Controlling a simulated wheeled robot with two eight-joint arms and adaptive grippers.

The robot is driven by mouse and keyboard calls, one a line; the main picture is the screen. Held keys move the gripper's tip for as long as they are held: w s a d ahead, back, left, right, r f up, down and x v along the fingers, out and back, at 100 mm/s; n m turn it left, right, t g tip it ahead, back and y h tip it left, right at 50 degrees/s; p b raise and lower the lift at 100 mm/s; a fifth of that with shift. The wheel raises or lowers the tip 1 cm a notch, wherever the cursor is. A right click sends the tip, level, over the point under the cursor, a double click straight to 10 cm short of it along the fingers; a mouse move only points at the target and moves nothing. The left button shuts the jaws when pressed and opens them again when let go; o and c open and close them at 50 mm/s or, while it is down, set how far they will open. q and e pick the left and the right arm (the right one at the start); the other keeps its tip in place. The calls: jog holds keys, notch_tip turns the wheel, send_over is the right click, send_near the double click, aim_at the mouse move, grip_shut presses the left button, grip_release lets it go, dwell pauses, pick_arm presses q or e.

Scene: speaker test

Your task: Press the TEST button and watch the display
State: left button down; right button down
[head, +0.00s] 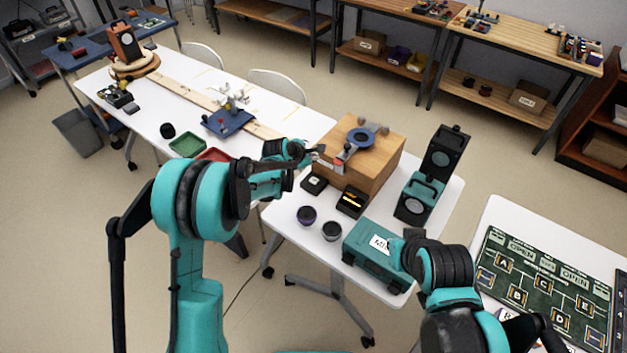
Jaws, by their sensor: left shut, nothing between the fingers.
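A small black box with a lit yellow strip (352,202), which looks like a display, stands on the white table in front of a wooden box (375,178). A smaller black box (314,184) sits to its left; I cannot read a TEST label on either. A teal and black device with round speaker-like faces (418,200) stands to the right. My left gripper (319,154) is shut and empty, at the wooden box's left side, above the smaller black box; I cannot tell whether it touches anything. My right arm comes in at lower right, but its gripper does not show.
A blue disc part (361,137) lies on the wooden box. A green board (545,290) lies on another table at right.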

aim_at(313, 181)
pick_arm(q)
jog(key=shift+f, duration=0.1)
notch_tip(313, 181, down, 9)
jog(key=b, duration=0.6)
jog(key=shift+r, duration=0.2)
dwell(1.3)
jog(key=shift+f+b, duration=0.35)
jog(key=shift+f, duration=0.05)
jog(key=shift+f+b, duration=0.4)
jog(key=shift+f, duration=0.05)
dwell(0.5)
jog(key=shift+r, duration=0.15)
jog(key=shift+r+p, duration=0.5)
jog(key=shift+r, duration=0.3)
